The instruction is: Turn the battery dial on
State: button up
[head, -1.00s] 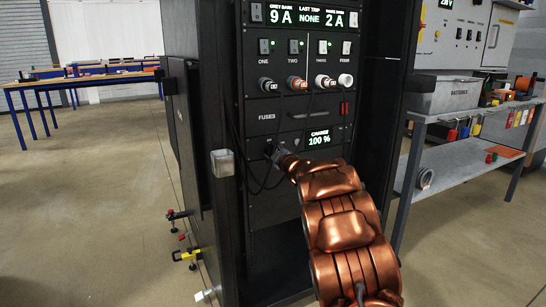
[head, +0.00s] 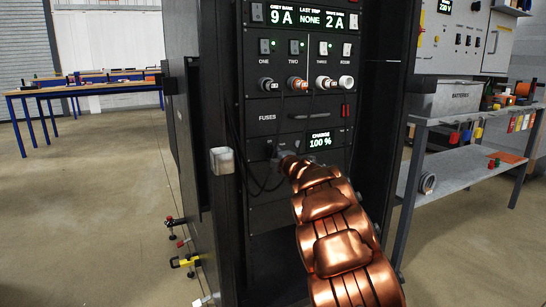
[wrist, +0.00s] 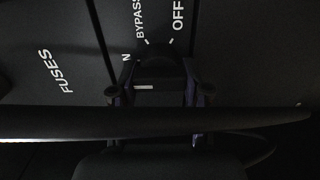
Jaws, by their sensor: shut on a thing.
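The battery dial (wrist: 158,70) is a dark round knob on the black rack panel, seen in the wrist view. White lettering around it reads BYPASS and OFF, with an N at its left whose start is hidden. My gripper (wrist: 155,98) is shut on the dial, with a finger on each side of it. A short white mark shows between the fingers; I cannot tell for sure which label the dial points at. In the head view my gripper (head: 281,158) is at the lower left of the panel, and the dial is hidden behind it.
Plugs (head: 296,84) and switches fill the panel above. A black rack post (head: 229,120) stands left. A grey workbench (head: 468,160) is at right.

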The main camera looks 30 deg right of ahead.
jog(key=shift+f, duration=0.1)
jog(key=o, duration=1.2)
jog(key=shift+c, duration=0.2)
jog(key=s+a, duration=0.1)
jog(key=s, duration=1.1)
